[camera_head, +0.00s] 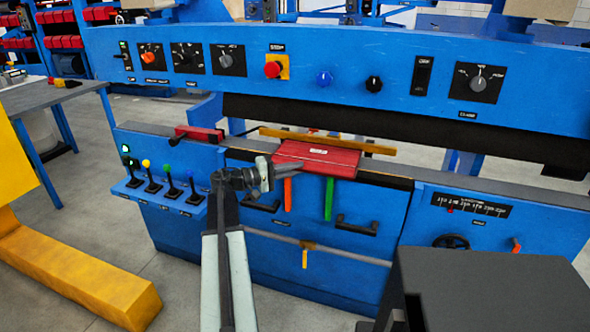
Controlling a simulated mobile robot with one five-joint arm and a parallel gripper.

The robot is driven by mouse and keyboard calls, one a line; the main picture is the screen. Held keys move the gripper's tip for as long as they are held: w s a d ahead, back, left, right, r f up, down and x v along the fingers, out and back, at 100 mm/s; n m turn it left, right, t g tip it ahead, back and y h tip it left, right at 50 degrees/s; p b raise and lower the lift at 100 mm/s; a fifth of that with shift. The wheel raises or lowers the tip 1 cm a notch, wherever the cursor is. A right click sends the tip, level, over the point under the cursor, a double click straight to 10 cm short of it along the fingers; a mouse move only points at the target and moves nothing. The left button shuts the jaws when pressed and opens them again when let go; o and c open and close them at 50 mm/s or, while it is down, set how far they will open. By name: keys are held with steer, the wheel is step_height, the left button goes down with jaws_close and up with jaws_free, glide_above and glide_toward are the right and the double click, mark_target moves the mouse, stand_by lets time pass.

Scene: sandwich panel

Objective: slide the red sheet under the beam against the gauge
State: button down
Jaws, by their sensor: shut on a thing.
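The red sheet (325,160) lies flat at the front edge of the blue machine's bed, partly over the dark strip there. My gripper (275,167) is at the sheet's left front edge and is shut on it, though the fingertips are small in view. The beam (390,127) is the long dark bar above the bed, under the blue control panel. A long yellow-brown bar (375,148), which looks like the gauge, lies across the bed right behind the sheet. I cannot tell whether the sheet touches it.
A red block (199,133) sits on the bed to the left. Small levers (170,183) stand on a ledge at the left front. Orange and green handles (328,200) hang below the sheet. A dark box (490,290) fills the lower right, and a yellow frame (75,270) stands at left.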

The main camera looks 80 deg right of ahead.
steer(key=c, duration=1.5)
jaws_free()
steer(key=shift+o, duration=0.2)
steer(key=v, duration=0.7)
steer(key=shift+w, duration=0.4)
steer(key=shift+a, duration=0.15)
